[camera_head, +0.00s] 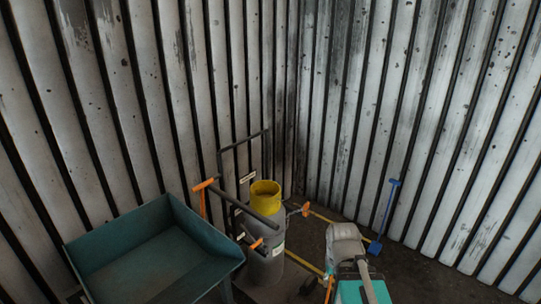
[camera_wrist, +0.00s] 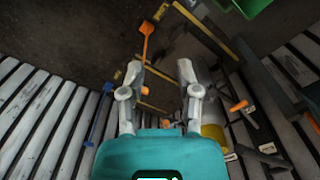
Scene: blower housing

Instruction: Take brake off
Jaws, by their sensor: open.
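No part is marked as the brake, and I cannot tell which orange piece it is. In the wrist view, an orange paddle-ended lever (camera_wrist: 147,38) stands beyond my gripper (camera_wrist: 162,68). My gripper is open, with nothing visibly held between its fingers. In the head view, a grey cylindrical housing (camera_head: 266,262) with a yellow top (camera_head: 265,190) stands by the corner. An orange T-handle (camera_head: 204,186) is at its left, an orange knob (camera_head: 305,209) at its right, and a small orange tip (camera_head: 257,243) at its front.
A teal tray (camera_head: 140,262) stands left of the housing. A blue shovel (camera_head: 384,215) leans by the right wall. A dark tube frame (camera_head: 245,142) rises behind the housing. Yellow lines (camera_head: 325,217) mark the dark floor. Ribbed metal walls (camera_head: 410,120) close the corner.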

